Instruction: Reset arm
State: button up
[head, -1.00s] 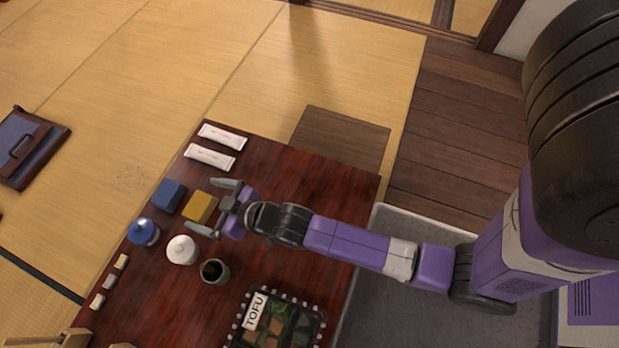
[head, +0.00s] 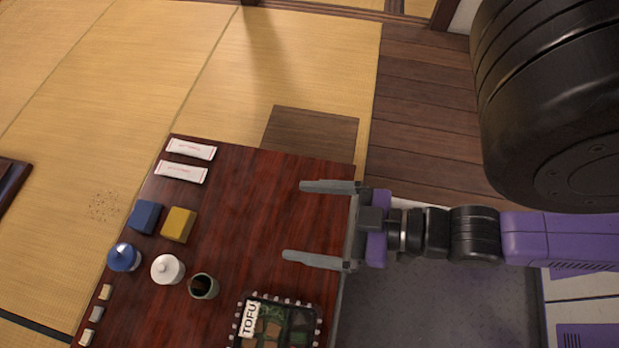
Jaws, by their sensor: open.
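My gripper (head: 294,221) is open and empty. It is over the right side of the dark red wooden table (head: 265,190), with its fingers pointing left. My arm reaches in from the right edge of the head view. The yellow block (head: 179,224) stands on the table to the left of the fingertips, well apart from them. A blue block (head: 145,216) is just left of the yellow one.
Two white packets (head: 181,172) lie at the table's far end. A blue-lidded pot (head: 124,257), a white pot (head: 168,269), a dark-filled cup (head: 203,286) and a tofu box (head: 276,322) stand nearer. The table's middle is clear.

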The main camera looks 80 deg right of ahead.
jog(key=shift+r, duration=0.15)
notch_tip(320, 180, up, 31)
jog(key=p, duration=3.1)
